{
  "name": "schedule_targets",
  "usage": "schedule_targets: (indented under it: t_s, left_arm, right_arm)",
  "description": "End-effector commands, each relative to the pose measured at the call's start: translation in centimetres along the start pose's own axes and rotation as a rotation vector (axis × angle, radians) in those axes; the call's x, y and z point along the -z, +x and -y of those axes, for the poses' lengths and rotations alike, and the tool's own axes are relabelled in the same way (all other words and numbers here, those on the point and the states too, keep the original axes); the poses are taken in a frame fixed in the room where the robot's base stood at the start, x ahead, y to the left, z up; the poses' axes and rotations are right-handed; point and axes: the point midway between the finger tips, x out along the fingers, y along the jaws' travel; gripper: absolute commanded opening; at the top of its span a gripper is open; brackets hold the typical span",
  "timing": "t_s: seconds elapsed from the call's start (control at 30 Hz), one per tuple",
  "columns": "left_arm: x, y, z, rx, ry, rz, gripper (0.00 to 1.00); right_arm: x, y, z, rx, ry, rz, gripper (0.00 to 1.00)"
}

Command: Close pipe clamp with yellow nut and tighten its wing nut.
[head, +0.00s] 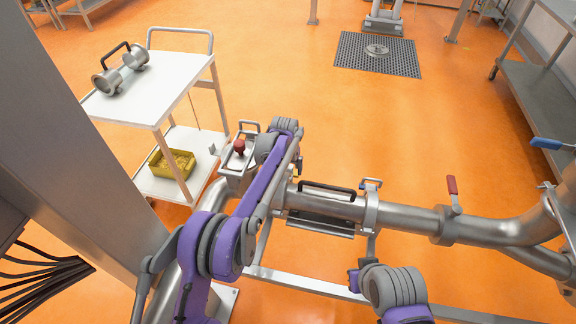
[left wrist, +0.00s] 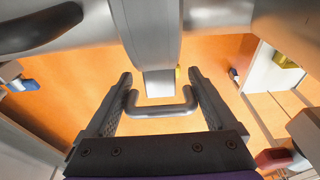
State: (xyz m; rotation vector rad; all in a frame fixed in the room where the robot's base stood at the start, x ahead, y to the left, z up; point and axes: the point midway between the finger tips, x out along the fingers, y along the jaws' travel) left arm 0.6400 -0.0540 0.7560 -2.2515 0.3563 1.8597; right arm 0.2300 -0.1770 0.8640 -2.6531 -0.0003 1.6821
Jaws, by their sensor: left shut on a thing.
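The pipe clamp (left wrist: 152,35) is a grey metal band around the pipe in the left wrist view. A small yellow piece (left wrist: 178,70), likely its nut, shows beside it. A U-shaped metal wing nut (left wrist: 160,111) sits below the clamp, between the fingers of my left gripper (left wrist: 160,76). That gripper is shut on the wing nut's two sides. I cannot tell from this angle whether the band is fully closed. In the head view my left arm hides this clamp and the fingertips.
A second clamp (head: 371,205) with a blue part stands further right on the pipe (head: 405,218). A black handle (head: 327,188) lies between the clamps. A red-handled valve (head: 452,188) stands right. A white trolley (head: 150,105) with a yellow bin (head: 172,165) is at left.

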Motion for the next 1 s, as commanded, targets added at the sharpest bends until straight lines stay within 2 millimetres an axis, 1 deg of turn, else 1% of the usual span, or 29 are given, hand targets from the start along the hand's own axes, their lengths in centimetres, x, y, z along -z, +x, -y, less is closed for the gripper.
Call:
schedule_targets:
  t_s: [0.03,0.13,0.6,0.63,0.67,0.7,0.9,1.0]
  left_arm:
    - [-0.33,0.45,-0.11,-0.002,0.0,0.008,0.0]
    - [-0.39,0.67,-0.11,-0.002,0.0,0.009,0.0]
    - [-0.42,0.75,-0.11,-0.002,0.0,0.009,0.0]
    - [-0.41,0.75,-0.11,-0.002,0.0,0.009,0.93]
    - [-0.39,0.74,-0.1,-0.002,0.0,0.008,0.99]
    - [-0.37,0.73,-0.1,-0.001,0.0,0.008,1.0]
    - [-0.29,0.61,-0.05,-0.001,0.0,0.005,1.0]
    - [-0.26,0.07,-0.04,-0.001,0.0,0.005,1.0]
  right_arm:
    - [-0.12,0.18,0.0,0.0,0.0,0.001,0.0]
    - [-0.18,0.27,0.0,0.0,0.0,0.001,0.0]
    - [-0.2,0.3,0.0,0.0,0.0,0.001,0.0]
    - [-0.2,0.3,0.0,0.0,0.0,0.001,0.0]
    - [-0.2,0.3,0.0,0.0,0.0,0.001,0.0]
    - [-0.2,0.3,0.0,0.0,0.0,0.001,0.0]
    - [-0.19,0.29,0.0,0.0,0.0,0.001,0.0]
    - [-0.18,0.27,0.0,0.0,0.0,0.001,0.0]
